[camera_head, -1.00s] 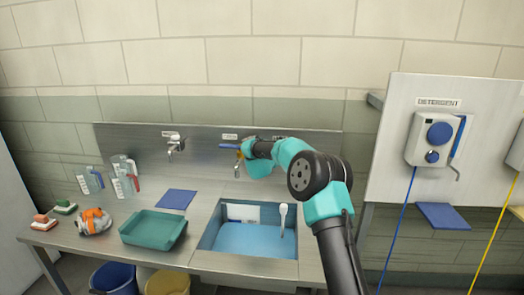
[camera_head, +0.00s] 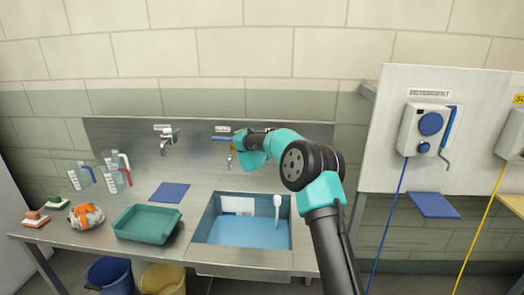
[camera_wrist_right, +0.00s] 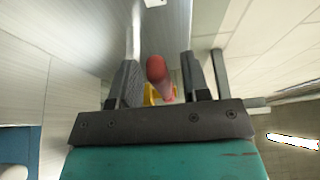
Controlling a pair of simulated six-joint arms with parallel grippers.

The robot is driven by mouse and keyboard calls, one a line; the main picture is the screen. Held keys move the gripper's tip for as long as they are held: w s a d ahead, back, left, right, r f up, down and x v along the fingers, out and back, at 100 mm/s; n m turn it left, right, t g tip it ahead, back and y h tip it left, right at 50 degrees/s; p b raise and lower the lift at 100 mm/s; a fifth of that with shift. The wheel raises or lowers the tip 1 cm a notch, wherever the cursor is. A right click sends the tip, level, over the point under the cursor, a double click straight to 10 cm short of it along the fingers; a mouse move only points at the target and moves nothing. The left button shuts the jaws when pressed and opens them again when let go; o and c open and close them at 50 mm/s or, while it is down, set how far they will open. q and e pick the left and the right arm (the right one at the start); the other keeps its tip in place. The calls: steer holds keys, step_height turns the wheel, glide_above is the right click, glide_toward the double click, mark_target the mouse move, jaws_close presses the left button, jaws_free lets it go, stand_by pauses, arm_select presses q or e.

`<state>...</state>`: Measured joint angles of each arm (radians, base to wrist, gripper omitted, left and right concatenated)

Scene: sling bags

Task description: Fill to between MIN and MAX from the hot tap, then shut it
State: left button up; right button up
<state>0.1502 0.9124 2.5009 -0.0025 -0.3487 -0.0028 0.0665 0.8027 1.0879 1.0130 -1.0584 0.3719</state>
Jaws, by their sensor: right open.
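My right gripper (camera_head: 238,142) is at this tap, partly hidden by my own arm. In the right wrist view its open fingers (camera_wrist_right: 160,80) stand either side of a red rod-like part (camera_wrist_right: 158,72), with yellow behind it; whether they touch it is unclear. A blue surface (camera_head: 246,232) fills the sink bottom; I cannot tell whether it is water. A white panel (camera_head: 238,205) is on the sink's back wall; its marks are unreadable. My left gripper is not in view.
A second tap (camera_head: 168,142) is to the left. A white-handled tool (camera_head: 277,208) stands in the sink. A detergent dispenser (camera_head: 426,129) is at right.

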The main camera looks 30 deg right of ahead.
steer(key=v, duration=1.7)
